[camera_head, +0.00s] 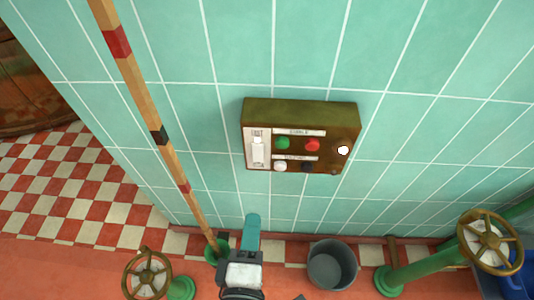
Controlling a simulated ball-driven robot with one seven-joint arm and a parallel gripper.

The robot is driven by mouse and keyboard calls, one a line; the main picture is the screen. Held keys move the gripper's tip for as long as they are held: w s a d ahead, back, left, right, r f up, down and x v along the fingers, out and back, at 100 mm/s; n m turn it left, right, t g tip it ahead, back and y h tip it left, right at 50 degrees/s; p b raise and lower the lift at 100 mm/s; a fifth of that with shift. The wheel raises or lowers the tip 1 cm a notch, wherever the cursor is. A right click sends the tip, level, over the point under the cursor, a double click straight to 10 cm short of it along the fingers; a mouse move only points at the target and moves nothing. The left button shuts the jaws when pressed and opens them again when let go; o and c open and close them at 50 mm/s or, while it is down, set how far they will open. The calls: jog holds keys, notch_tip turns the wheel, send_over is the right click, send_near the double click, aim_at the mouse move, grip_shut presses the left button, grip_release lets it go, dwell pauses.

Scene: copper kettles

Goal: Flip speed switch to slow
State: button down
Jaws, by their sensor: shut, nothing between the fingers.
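A brown-and-brass control box (347,115) is mounted on the teal tiled wall. The speed switch (258,150) sits on a white plate at the box's left side, with a label at its top that seems to read FAST. The lower label is too small to read surely, and I cannot tell the lever's exact position. My gripper (252,218) is low in the picture, below the box's left side and apart from it. Its teal finger part points up towards the box; it is shut and empty.
Green (282,143) and red (312,145) buttons and other controls sit beside the switch. A banded wooden pole (142,105) leans left of my gripper. A grey bucket (333,265) and brass valve wheels (147,275) (490,241) stand low. The wall around the box is clear.

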aim_at(257, 159)
jog(key=shift+a+r, duration=0.2)
jog(key=shift+a, duration=0.1)
jog(key=w, duration=0.4)
jog(key=w+f, duration=0.1)
jog(key=w, duration=0.4)
jog(key=w+f+p, duration=0.1)
jog(key=w, duration=0.3)
jog(key=shift+w+d, duration=0.15)
jog(key=shift+d, duration=0.15)
jog(key=shift+w, duration=0.3)
